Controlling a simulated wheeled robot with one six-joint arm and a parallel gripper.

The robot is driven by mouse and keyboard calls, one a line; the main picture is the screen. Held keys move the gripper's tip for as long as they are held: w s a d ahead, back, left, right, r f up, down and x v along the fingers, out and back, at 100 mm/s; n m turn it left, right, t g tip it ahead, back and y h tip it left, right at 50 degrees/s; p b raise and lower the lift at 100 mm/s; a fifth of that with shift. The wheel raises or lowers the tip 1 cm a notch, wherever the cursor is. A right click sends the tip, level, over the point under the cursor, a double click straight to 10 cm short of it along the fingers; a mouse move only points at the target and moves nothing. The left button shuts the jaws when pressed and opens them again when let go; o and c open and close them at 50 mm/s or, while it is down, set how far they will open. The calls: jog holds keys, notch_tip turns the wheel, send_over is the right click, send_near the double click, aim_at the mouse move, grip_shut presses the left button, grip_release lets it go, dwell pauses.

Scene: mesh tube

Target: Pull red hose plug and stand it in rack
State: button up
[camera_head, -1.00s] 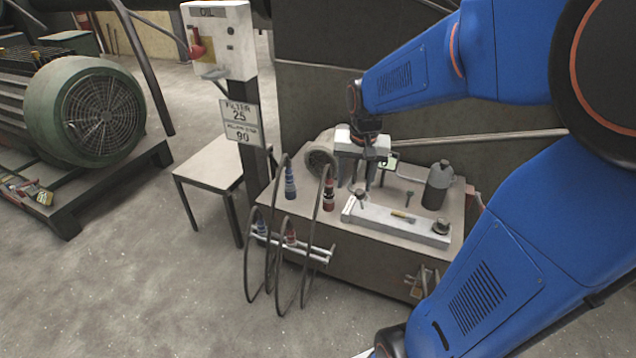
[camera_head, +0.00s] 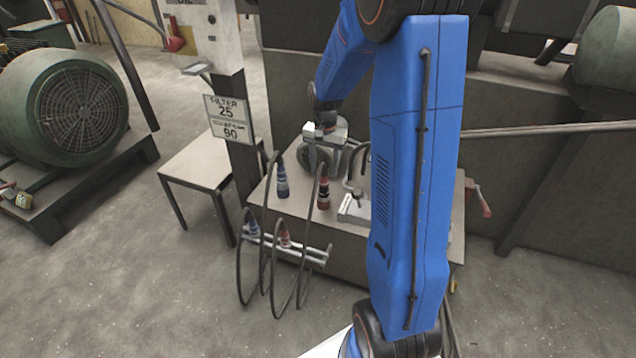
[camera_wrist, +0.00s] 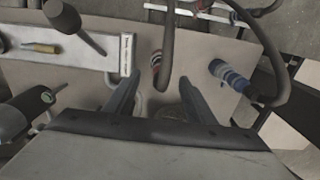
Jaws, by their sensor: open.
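A red-banded hose plug (camera_head: 323,194) stands upright on the bench top, with a dark hose looping from its upper end. It also shows in the wrist view (camera_wrist: 155,62), partly behind a hose, between and beyond my fingertips. A second red plug (camera_head: 284,240) sits lower down at the white rack (camera_head: 315,259) on the bench front.
A blue plug (camera_head: 282,182) stands left of the upper red one, and another blue plug (camera_head: 252,229) is at the rack. Hoses loop in front of the bench. A light metal block (camera_head: 352,212) lies to the right. A small table (camera_head: 196,160) stands left.

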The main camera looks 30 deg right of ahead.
aim_at(324, 175)
jog(key=shift+f, duration=0.1)
dwell(0.3)
jog(key=shift+f, duration=4.45)
jog(key=shift+c, duration=0.6)
grip_shut()
jog(key=shift+w, duration=0.1)
jog(key=shift+r, duration=0.15)
jog(key=shift+r, duration=2.85)
